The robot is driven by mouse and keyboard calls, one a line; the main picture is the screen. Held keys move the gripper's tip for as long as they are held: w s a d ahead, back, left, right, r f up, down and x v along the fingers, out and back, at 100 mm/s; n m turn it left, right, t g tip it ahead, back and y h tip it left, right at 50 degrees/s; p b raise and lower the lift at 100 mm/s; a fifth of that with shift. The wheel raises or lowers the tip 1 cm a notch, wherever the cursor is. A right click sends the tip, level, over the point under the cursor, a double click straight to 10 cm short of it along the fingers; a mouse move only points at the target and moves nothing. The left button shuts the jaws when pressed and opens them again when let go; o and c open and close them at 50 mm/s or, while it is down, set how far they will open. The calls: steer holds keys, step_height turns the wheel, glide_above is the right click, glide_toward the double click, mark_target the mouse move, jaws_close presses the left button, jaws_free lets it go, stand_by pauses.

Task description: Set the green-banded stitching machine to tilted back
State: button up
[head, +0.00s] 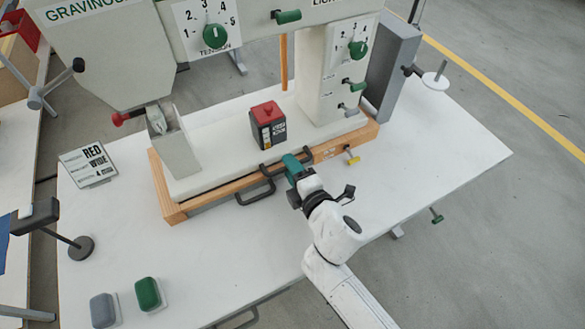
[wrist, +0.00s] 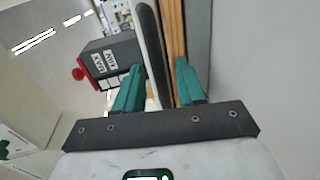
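The stitching machine (head: 335,75) is cream, with green lettering and green knobs; no clear green band shows. Its white bed (head: 215,170) looks level on a wooden base (head: 172,205). My gripper has teal fingers and is over the front edge. In the wrist view, the fingers of my gripper (wrist: 158,80) are apart, with a dark bar (wrist: 152,50) and wood (wrist: 174,45) seen between them. Contact cannot be told.
A black box with a red top (head: 268,125) stands on the bed, close to my gripper; it shows in the wrist view (wrist: 108,62). A sign (head: 88,165), a grey pad (head: 103,310) and a green pad (head: 148,293) are on the white table (head: 440,165).

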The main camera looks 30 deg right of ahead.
steer(key=shift+c, duration=0.4)
jaws_close()
